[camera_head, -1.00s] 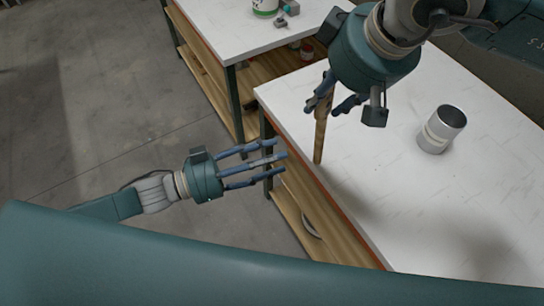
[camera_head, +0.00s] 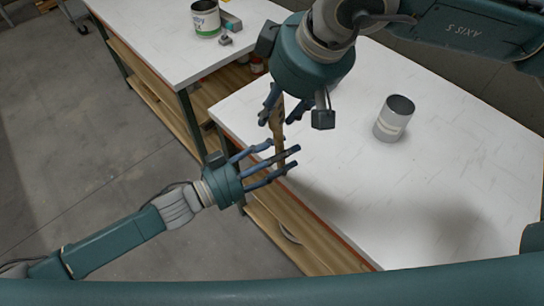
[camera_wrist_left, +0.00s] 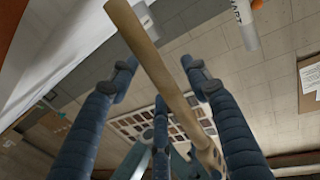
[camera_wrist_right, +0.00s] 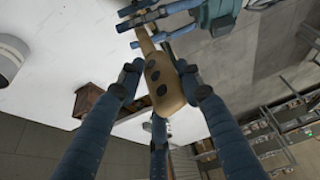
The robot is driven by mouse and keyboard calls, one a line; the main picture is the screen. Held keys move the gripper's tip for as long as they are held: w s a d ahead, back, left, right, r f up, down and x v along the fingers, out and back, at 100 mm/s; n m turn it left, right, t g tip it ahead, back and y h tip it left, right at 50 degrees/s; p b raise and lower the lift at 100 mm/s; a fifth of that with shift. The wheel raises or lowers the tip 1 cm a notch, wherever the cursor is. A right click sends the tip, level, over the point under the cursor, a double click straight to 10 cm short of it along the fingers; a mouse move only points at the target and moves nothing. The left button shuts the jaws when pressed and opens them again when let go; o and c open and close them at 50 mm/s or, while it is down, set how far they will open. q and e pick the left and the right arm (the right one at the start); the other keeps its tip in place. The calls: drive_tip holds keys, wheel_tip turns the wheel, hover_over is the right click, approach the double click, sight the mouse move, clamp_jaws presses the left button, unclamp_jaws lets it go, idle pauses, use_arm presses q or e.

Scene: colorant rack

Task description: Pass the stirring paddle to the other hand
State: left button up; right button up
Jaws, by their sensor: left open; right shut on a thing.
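The wooden stirring paddle (camera_head: 279,131) hangs roughly upright at the table's left edge. My right gripper (camera_head: 276,112) is above it and shut on its wide end with dark holes, seen in the right wrist view (camera_wrist_right: 161,75). My left gripper (camera_head: 285,155) is open, its fingers reaching from the left around the paddle's lower, narrow part. In the left wrist view the paddle's shaft (camera_wrist_left: 158,65) runs between the spread fingers. I cannot tell whether any left finger touches it. The left fingers (camera_wrist_right: 155,22) also show beyond the paddle in the right wrist view.
A grey metal can (camera_head: 393,120) stands on the white table (camera_head: 345,165), right of the grippers. A second table (camera_head: 160,50) at the back left bears a can with a green label (camera_head: 205,20) and small items. The near tabletop is otherwise mostly clear.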

use_arm(q)
clamp_jaws()
use_arm(e)
drive_tip(key=o, duration=1.5)
drive_tip(key=shift+r, duration=0.1)
